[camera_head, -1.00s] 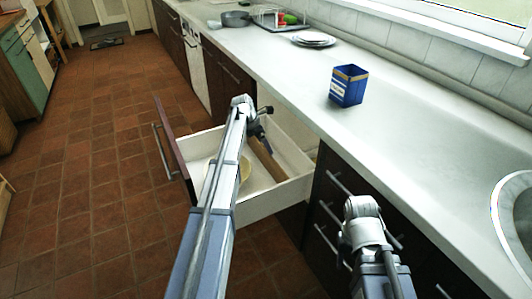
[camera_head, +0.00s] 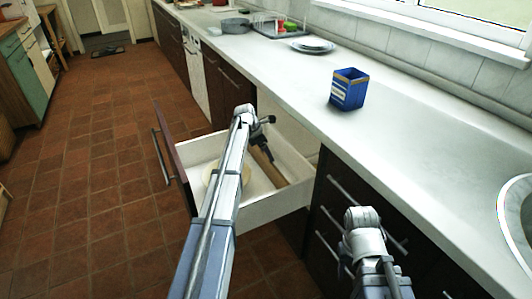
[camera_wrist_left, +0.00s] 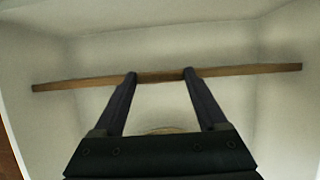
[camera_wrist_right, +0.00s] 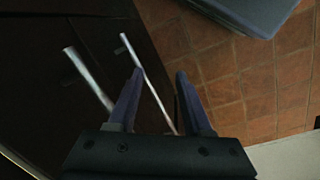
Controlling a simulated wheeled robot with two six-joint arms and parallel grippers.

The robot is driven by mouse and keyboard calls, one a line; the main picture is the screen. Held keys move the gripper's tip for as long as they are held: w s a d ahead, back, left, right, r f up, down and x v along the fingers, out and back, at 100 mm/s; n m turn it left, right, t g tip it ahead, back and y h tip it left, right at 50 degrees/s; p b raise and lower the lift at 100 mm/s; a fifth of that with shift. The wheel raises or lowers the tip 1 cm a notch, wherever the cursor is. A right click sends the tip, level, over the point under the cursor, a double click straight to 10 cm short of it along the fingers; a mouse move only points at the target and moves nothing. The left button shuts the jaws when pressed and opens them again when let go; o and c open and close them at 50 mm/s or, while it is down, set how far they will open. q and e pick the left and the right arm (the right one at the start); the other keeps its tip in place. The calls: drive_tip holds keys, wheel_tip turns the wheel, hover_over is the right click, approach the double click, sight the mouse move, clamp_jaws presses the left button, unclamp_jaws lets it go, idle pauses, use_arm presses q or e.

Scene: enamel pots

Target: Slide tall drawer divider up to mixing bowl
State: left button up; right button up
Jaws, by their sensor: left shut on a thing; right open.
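The tall drawer divider (camera_head: 269,171) is a brown wooden board standing across the inside of the open white drawer. It runs nearly the full width of the left wrist view (camera_wrist_left: 80,83). My left gripper (camera_head: 266,154) reaches down into the drawer and is shut on the divider near its middle; its fingertips meet the top edge in the left wrist view (camera_wrist_left: 160,75). The cream mixing bowl (camera_head: 212,172) stands in the drawer on the front-panel side, apart from the divider, largely hidden by my left arm. My right gripper (camera_wrist_right: 159,74) is open and empty, beside the dark cabinet fronts.
The drawer's dark front panel (camera_head: 172,150) juts out over the tiled floor (camera_head: 95,190). A blue tin (camera_head: 349,89) stands on the white countertop (camera_head: 420,130). Plates (camera_head: 312,45) and a grey pot (camera_head: 235,25) are farther back. Bar handles (camera_wrist_right: 88,78) are near my right gripper.

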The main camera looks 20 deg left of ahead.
use_arm(q)
clamp_jaws()
drive_tip(key=shift+s+a, duration=0.65)
drive_tip(key=shift+s, duration=0.2)
drive_tip(key=o, duration=0.9)
unclamp_jaws()
drive_tip(key=shift+w, duration=0.1)
drive_tip(key=shift+r, duration=0.1)
drive_tip(key=p+v, duration=0.7)
drive_tip(key=shift+r, duration=0.25)
